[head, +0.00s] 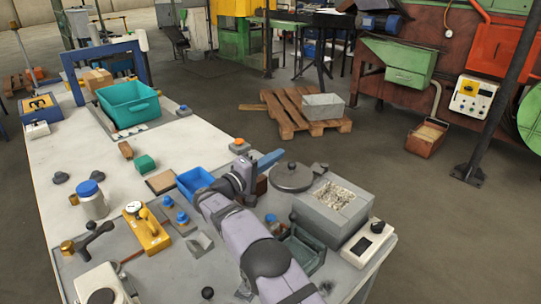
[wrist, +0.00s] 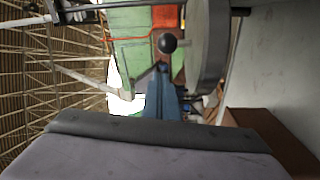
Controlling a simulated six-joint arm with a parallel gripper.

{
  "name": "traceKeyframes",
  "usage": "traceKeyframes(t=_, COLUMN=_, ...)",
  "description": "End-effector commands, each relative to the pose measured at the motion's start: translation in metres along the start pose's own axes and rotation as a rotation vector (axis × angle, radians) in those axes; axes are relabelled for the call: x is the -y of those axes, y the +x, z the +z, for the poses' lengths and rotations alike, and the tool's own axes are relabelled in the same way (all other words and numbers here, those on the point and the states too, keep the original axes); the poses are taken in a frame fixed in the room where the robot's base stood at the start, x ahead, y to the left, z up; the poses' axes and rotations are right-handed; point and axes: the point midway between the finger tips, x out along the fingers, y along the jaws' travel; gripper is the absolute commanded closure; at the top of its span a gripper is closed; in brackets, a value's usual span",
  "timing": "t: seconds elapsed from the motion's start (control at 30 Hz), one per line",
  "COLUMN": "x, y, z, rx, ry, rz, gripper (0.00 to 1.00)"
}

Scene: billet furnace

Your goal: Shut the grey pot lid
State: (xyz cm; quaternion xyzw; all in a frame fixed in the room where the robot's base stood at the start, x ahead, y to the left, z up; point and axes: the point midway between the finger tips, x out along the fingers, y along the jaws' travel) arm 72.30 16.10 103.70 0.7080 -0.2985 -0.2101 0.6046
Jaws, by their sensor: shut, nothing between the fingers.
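The grey pot lid (head: 291,178) is a round, flat disc with a small knob on top, beside a grey box-shaped pot (head: 327,222). The pot's top is uncovered and shows pale, grainy contents. In the wrist view, a grey curved rim, seemingly the lid (wrist: 208,45), fills the upper middle, with a dark round knob (wrist: 167,43) beside it. My gripper (head: 279,155) has blue fingers, shut and empty, just behind and left of the lid in the head view. In the wrist view, the fingertips (wrist: 162,70) point toward the knob; I cannot tell whether they touch.
A blue bin (head: 195,180) stands left of my arm, and a dark green tray (head: 303,250) lies in front of the pot. A white box with a black knob (head: 367,243) sits at the bench's right edge. A teal crate (head: 129,103) stands farther back.

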Motion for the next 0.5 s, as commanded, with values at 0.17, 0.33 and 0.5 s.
traceKeyframes(t=0.17, x=-0.002, y=-0.003, z=0.009, rx=-0.001, ry=-0.002, rz=0.0, gripper=1.0)
traceKeyframes(t=0.33, x=-0.002, y=-0.007, z=0.018, rx=-0.001, ry=-0.002, rz=0.0, gripper=1.0)
traceKeyframes(t=0.5, x=-0.001, y=-0.009, z=0.026, rx=0.0, ry=-0.001, rz=0.0, gripper=1.0)
